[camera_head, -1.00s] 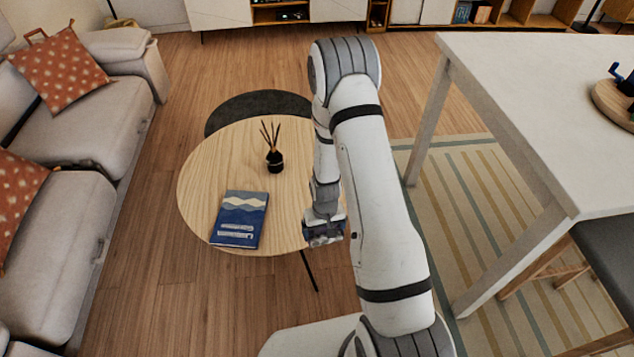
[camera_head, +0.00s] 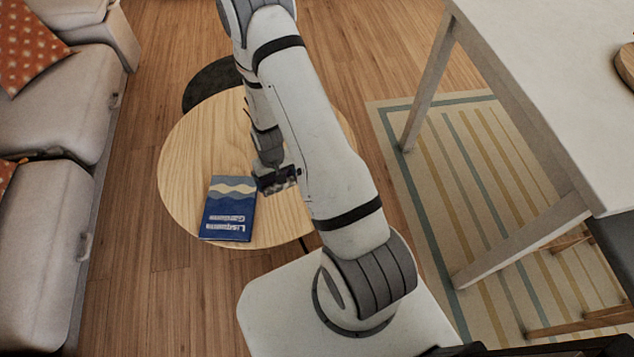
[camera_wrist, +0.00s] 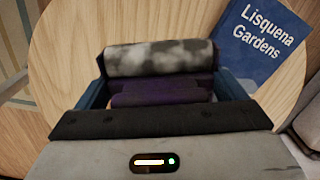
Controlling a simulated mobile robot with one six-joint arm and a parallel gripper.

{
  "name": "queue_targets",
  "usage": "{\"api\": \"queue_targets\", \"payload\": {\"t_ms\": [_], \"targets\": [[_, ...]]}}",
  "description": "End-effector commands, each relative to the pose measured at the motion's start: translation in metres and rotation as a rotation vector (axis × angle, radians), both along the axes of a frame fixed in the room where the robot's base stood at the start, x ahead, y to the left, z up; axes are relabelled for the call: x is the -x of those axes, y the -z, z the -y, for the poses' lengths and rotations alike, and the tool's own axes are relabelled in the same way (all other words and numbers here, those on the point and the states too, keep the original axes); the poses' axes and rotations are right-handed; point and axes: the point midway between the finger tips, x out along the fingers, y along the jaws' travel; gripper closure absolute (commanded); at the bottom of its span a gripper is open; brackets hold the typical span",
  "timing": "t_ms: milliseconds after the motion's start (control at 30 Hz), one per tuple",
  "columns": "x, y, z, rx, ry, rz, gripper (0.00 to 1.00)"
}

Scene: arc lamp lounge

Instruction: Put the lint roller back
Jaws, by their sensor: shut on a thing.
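The lint roller (camera_wrist: 158,58) lies across my gripper (camera_wrist: 163,93) in the wrist view. It has a mottled grey-white roll and a dark purple part beside it. The blue fingers are shut on it at either side. In the head view my gripper (camera_head: 280,182) points down over the right part of the round wooden table (camera_head: 195,150), to the right of the blue book (camera_head: 230,208). The roller is too small there to make out clearly, and I cannot tell its height above the tabletop.
The book also shows in the wrist view (camera_wrist: 262,45). A grey sofa (camera_head: 50,115) stands at the left. A white table (camera_head: 545,90) stands at the right above a striped rug (camera_head: 440,190). Wood floor is clear between sofa and round table.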

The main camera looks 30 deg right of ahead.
Motion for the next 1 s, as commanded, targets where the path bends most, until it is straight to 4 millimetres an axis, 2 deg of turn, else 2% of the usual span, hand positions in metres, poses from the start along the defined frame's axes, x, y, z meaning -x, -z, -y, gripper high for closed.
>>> {"api": "queue_targets", "payload": {"t_ms": [267,600,1000], "targets": [[-0.011,0.015,0.014,0.0,0.029,0.006,0.34],[-0.03,0.034,0.062,0.0,0.122,0.008,0.34],[-0.027,0.044,0.119,0.001,0.23,0.006,0.34]]}}
